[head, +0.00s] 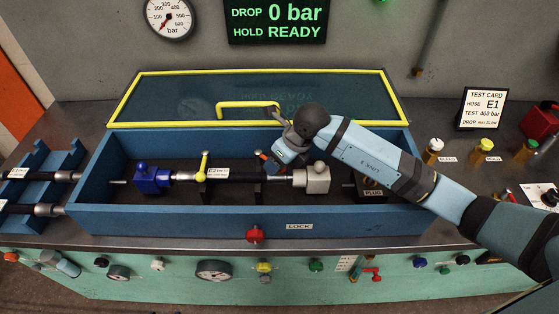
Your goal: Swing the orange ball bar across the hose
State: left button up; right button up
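The blue test tub (250,222) stands open on the bench. Inside it a dark hose (247,178) labelled E2 runs from a blue end block (152,178) to a pale grey end block (313,178). A small orange part (262,156), apparently the ball bar, shows beside the hand over the hose; most of it is hidden. My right gripper (272,165) reaches down into the tub at that part. Its fingers are too small and covered to tell whether they grip it. My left gripper is out of view.
The yellow-framed lid (120,112) is raised behind the tub, with a yellow handle (248,105). A yellow bar (204,166) stands across the hose at left. A red knob (254,235) is on the tub's front. Hoses lie in the left rack (50,155); labelled fittings (485,150) stand at right.

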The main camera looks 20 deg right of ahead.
jog(key=b+v, duration=0.1)
jog(key=v, duration=1.2)
jog(key=shift+d+r, duration=0.2)
jog(key=shift+r, duration=0.15)
